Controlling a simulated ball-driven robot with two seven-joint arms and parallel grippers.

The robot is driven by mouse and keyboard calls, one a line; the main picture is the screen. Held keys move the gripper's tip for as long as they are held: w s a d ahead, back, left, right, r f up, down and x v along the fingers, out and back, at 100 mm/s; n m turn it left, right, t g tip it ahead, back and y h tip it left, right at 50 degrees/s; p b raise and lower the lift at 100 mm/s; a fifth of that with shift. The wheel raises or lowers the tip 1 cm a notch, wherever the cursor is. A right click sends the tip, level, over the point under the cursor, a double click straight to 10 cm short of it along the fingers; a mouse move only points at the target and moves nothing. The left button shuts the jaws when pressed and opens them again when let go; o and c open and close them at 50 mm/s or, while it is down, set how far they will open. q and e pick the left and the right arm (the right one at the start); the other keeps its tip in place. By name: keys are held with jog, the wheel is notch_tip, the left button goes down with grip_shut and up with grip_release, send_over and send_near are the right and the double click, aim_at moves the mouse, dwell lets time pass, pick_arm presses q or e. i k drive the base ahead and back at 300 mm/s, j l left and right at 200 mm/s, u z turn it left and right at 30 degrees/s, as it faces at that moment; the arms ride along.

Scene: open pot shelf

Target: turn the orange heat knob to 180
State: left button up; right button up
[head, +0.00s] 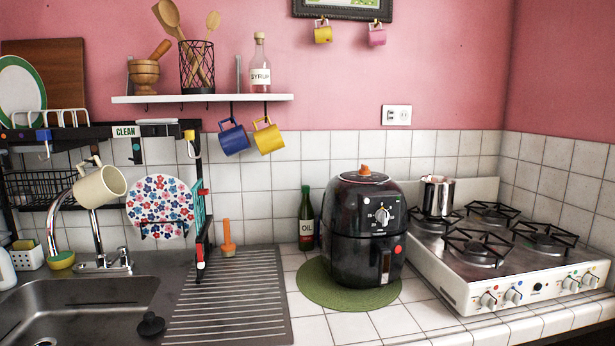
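A black air fryer (346,225) stands upright on a round green mat (312,284) on the tiled counter. A small orange knob (364,171) sits on the middle of its lid. The knob is too small for me to read any setting. A red button (397,249) is on the front below the dial, near a handle. Neither of my grippers shows in the head view.
A gas stove (440,283) with a metal pot (437,196) stands to the right. A green oil bottle (306,220) is behind the fryer's left side. A sink (75,310) and dish rack (95,132) are left. Bare counter tiles (390,322) lie in front.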

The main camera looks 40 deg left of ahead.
aim_at(364, 171)
jog(key=u, duration=1.05)
jog(key=i+l, duration=0.25)
jog(key=l, duration=0.15)
jog(key=i+l+u, duration=0.1)
jog(key=i+l, duration=0.45)
jog(key=l, duration=0.25)
jog(key=j+u, duration=0.05)
